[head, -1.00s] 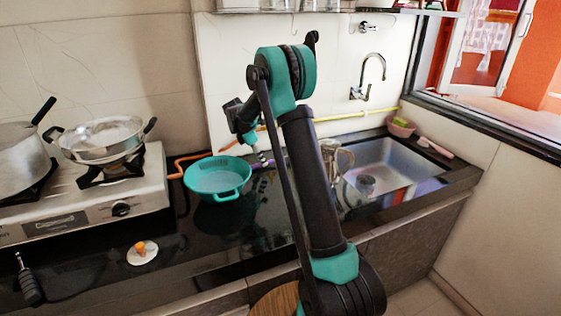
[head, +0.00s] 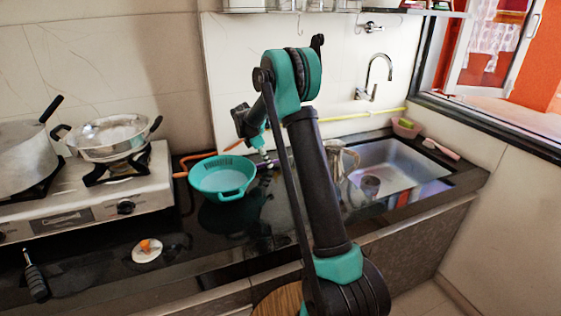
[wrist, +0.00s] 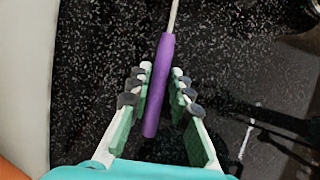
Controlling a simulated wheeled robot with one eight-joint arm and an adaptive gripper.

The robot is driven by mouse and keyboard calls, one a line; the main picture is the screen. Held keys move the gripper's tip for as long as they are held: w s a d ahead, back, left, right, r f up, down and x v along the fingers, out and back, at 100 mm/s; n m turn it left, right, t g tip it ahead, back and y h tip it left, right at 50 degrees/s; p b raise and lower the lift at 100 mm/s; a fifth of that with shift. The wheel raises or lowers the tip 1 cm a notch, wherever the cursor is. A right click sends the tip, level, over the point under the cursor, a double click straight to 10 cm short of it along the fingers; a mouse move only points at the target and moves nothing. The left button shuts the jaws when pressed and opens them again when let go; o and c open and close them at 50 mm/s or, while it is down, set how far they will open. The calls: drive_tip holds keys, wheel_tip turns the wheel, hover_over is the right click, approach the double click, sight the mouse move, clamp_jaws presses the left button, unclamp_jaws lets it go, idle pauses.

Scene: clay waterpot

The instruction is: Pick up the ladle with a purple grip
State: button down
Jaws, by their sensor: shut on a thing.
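The ladle's purple grip (wrist: 157,90) lies lengthwise between the fingers of my gripper (wrist: 160,88) in the wrist view. Its thin pale shaft runs out past the top edge, so the ladle's bowl is out of view there. My gripper is shut on the purple grip. In the head view my gripper (head: 266,158) is low over the dark counter, just right of the teal basin, and small in the picture. The ladle is mostly hidden there by the arm.
A teal basin (head: 222,192) stands left of my gripper. The stove (head: 90,205) with pans is at the left. A metal jug (head: 342,158) and the sink (head: 395,165) are at the right.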

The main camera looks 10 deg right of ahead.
drive_tip(key=shift+r, duration=0.2)
wheel_tip(320, 180, up, 20)
drive_tip(key=shift+f, duration=0.15)
idle(0.4)
idle(0.3)
